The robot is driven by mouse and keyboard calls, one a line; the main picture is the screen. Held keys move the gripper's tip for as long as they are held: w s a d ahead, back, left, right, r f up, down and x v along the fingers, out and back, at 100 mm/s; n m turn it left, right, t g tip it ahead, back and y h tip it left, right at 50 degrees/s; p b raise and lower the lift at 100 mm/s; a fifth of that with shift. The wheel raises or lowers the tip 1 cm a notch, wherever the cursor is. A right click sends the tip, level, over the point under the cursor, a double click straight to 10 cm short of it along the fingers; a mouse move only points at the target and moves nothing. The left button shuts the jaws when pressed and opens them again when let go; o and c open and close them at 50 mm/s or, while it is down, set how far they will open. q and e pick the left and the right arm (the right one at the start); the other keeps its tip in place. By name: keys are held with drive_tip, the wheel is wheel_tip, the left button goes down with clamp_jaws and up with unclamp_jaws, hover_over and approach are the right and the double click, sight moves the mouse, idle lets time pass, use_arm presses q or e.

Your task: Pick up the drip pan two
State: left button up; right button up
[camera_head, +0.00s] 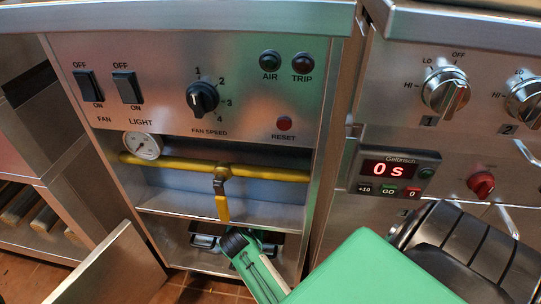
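I cannot pick out a drip pan with certainty. A dark and silver piece (205,241) shows low in the open cabinet, just left of my arm's end, and I cannot tell whether it is a pan or part of my gripper. My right arm, green and black, comes in from the lower right and reaches to the cabinet's lower opening. The dark end of this arm, by my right gripper (235,244), is in front of the lower shelf. Its fingers cannot be made out. My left gripper is not in view.
A yellow gas pipe (180,164) with a valve handle (221,205) crosses the cabinet above my arm's end. The cabinet door (112,270) stands open at the lower left. The grill front with knobs (446,91) and a timer (393,175) is at right.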

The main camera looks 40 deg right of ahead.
drive_tip(key=shift+d, duration=0.1)
drive_tip(key=shift+c, duration=0.4)
clamp_jaws()
idle(1.1)
